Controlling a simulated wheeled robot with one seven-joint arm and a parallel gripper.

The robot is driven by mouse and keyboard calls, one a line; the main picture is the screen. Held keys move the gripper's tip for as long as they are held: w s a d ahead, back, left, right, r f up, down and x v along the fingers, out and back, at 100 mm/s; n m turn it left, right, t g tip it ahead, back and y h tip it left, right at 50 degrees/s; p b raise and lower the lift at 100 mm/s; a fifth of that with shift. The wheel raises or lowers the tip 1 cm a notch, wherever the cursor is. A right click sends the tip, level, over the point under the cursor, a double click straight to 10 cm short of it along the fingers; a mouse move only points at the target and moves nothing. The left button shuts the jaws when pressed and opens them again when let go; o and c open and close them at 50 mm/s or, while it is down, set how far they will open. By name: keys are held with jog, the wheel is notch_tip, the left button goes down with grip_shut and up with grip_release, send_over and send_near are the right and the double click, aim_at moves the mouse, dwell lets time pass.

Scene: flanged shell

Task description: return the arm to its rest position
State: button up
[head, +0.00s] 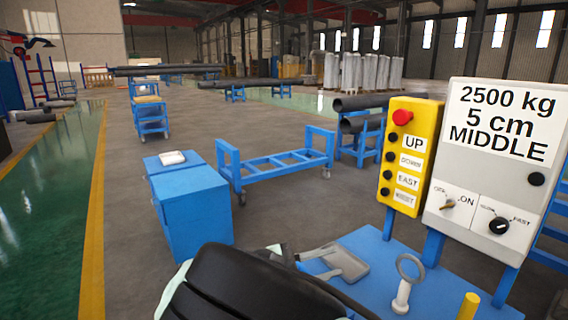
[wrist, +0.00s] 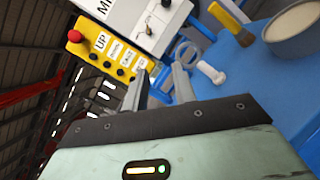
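My gripper (wrist: 158,84) shows in the wrist view with its two grey fingers apart and nothing visible between them. In the head view, my dark arm fills the bottom middle, and the grey gripper parts (head: 340,262) are over the blue table top (head: 375,245). A pale ring-ended piece (head: 405,284) stands on the table to the right of the gripper. It also shows just right of the fingers in the wrist view (wrist: 212,72). I cannot tell the gripper's exact height above the table.
A yellow button box (head: 411,155) and a grey control panel (head: 495,170) labelled "2500 kg 5 cm MIDDLE" rise behind the table. A yellow handle (head: 468,306) is at front right. A round pale container (wrist: 292,32) shows in the wrist view. A blue cabinet (head: 190,205) stands left; open floor lies beyond.

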jog(key=s+d+f+m+g+y, duration=0.1)
jog(key=s+d+f+g+y, duration=0.3)
jog(key=s+d+g+y, duration=0.3)
jog(key=s+r+m+t+y, duration=0.1)
jog(key=s+r+y, duration=0.2)
jog(key=s+y, duration=0.3)
jog(key=s+r+m+t+y, duration=0.1)
jog(key=s+r+y, duration=0.3)
jog(key=s, duration=0.6)
jog(key=shift+s+a+m+y, duration=0.15)
jog(key=shift+m+y, duration=0.65)
jog(key=shift+y, duration=0.4)
